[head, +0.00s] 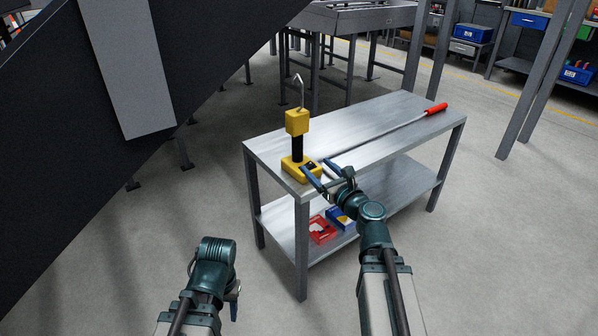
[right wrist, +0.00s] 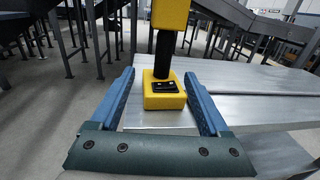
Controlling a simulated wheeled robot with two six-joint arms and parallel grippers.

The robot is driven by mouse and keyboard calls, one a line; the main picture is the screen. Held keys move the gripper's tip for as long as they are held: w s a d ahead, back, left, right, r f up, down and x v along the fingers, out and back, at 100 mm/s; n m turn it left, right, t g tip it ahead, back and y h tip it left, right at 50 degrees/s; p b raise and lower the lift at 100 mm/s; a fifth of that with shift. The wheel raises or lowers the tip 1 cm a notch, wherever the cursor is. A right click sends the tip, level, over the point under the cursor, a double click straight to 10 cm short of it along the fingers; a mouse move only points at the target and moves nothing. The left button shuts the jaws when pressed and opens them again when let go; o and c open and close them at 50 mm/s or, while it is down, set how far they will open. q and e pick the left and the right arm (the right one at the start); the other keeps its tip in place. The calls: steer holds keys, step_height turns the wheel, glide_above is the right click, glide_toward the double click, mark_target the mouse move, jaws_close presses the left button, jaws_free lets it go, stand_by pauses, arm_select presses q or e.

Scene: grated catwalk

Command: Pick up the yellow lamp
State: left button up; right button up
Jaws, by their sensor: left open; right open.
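The yellow lamp (head: 297,122) stands upright on the near left end of the metal table (head: 400,118). It has a yellow base, a black stem, a yellow head and a hook on top. My right gripper (head: 319,172) is open at the table's near edge, close to the lamp's base. In the right wrist view the lamp (right wrist: 164,90) stands between and beyond the two blue fingers (right wrist: 163,102), with its top cut off. I cannot tell whether a finger touches it. My left gripper (head: 234,298) is low at the left, away from the table, its fingers mostly hidden.
The lower shelf holds a red bin (head: 321,230) and a blue box (head: 341,218). A dark slanted panel (head: 60,130) fills the upper left. The floor left of the table is clear.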

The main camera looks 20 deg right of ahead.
mark_target(300, 147)
steer(key=x, duration=0.8)
steer(key=shift+w+d, duration=0.15)
steer(key=shift+w, duration=0.25)
steer(key=x, duration=0.5)
steer(key=shift+w+d, duration=0.1)
steer(key=shift+d, duration=0.05)
jaws_close()
